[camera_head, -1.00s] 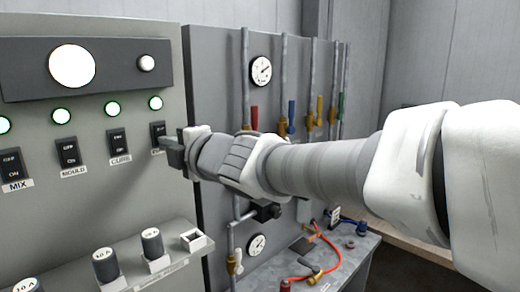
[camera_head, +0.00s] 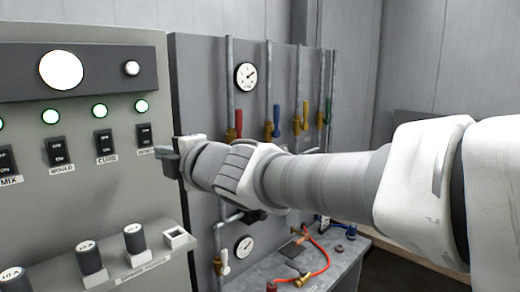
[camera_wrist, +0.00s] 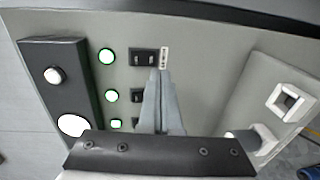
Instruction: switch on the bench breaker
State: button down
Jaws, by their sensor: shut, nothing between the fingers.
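The bench breaker (camera_head: 143,134) is a small black rocker at the right end of a row on the grey panel, with a label partly showing as "BENCH" below it. The lamp (camera_head: 141,105) above it glows with a green rim. My gripper (camera_head: 160,153) is shut and empty, just right of and below the breaker, and appears apart from it. In the wrist view, the closed fingertips (camera_wrist: 163,73) are beside the breaker (camera_wrist: 144,57) and its white label. I cannot tell the rocker's position.
More breakers, labelled CURE (camera_head: 104,144), MOULD (camera_head: 57,150) and MIX, run to the left. Below is a ledge with black fuses (camera_head: 89,258) and an open white socket (camera_head: 175,238). Pipes with coloured valves (camera_head: 239,122) and a gauge (camera_head: 246,76) stand behind my arm.

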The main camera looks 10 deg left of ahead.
jog(key=f+v, duration=0.2)
jog(key=v, duration=0.6)
jog(key=shift+s+d, duration=0.3)
jog(key=shift+d, duration=0.05)
jog(key=w+d+f+m+t+h, duration=0.1)
jog(key=d+f+m+h, duration=0.3)
jog(key=d+m+h, duration=0.5)
jog(key=w+d+f+m+t+h, duration=0.15)
jog(key=d+f+m, duration=0.4)
jog(key=d, duration=0.75)
jog(key=s+d+f+m+g+h, duration=0.1)
jog(key=s+d+f+m+g, duration=0.2)
jog(key=s+m, duration=0.4)
jog(key=s+d+f+m+g+h, duration=0.1)
jog(key=s+d+f+m+g, duration=0.3)
jog(key=s+d+f+m, duration=0.1)
notch_tip(320, 180, down, 2)
jog(key=s+m, duration=0.1)
jog(key=s, duration=0.2)
jog(key=shift+m, duration=0.35)
jog(key=shift+f+g+h, duration=0.1)
jog(key=shift+g+h, duration=0.15)
